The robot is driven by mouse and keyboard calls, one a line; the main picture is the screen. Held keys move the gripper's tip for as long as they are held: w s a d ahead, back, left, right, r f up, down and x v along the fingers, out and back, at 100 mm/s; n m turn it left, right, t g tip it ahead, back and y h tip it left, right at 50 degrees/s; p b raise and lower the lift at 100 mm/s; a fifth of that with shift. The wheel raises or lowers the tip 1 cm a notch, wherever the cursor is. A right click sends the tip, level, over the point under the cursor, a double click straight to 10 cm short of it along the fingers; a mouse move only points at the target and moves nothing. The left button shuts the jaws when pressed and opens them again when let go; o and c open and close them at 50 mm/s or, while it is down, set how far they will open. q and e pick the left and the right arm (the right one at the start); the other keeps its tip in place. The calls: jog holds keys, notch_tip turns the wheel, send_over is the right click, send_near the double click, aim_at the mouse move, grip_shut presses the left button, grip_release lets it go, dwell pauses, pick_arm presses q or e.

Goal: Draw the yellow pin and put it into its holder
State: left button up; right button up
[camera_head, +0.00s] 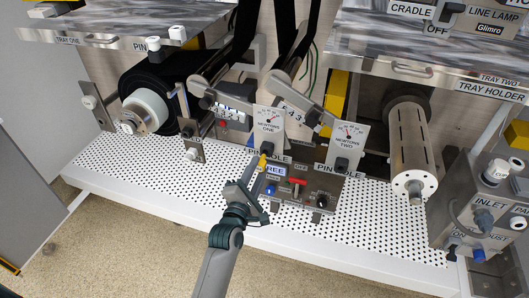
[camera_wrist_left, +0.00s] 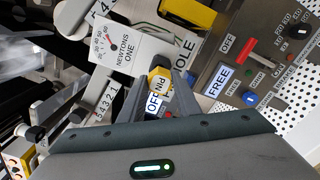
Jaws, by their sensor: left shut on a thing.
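The yellow pin (camera_head: 262,162) is a small yellow-headed piece at the pin hole label under the "Newtons One" dial (camera_head: 268,126). My left gripper (camera_head: 256,177) reaches up to it from below and is shut on it. In the left wrist view the yellow head with "PIN" on it (camera_wrist_left: 160,80) sits between my fingertips (camera_wrist_left: 158,96). The pin's shaft is hidden, so I cannot tell whether it is in the hole. My right gripper is not in view.
Right of my left gripper is a control panel with a "FREE" display (camera_head: 275,170), a red lever (camera_head: 298,182) and knobs. A black roll (camera_head: 160,85) is at left, a slotted metal roller (camera_head: 411,150) at right. The perforated white shelf (camera_head: 130,172) is mostly clear.

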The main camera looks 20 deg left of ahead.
pick_arm(q)
jog(key=shift+s, duration=0.4)
pick_arm(e)
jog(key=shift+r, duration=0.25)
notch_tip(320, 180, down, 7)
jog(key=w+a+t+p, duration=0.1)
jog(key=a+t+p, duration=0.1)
jog(key=p, duration=0.1)
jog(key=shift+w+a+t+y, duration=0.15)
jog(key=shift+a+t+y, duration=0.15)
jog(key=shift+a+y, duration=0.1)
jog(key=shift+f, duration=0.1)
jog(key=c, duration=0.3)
pick_arm(q)
jog(key=s+a+r+m+g+h, duration=0.1)
jog(key=s+r+m+h, duration=0.4)
jog(key=s+r, duration=0.8)
notch_tip(320, 180, up, 4)
jog(key=g+h, duration=0.1)
jog(key=h, duration=0.2)
jog(key=shift+s+f, duration=0.25)
jog(key=shift+s, duration=0.1)
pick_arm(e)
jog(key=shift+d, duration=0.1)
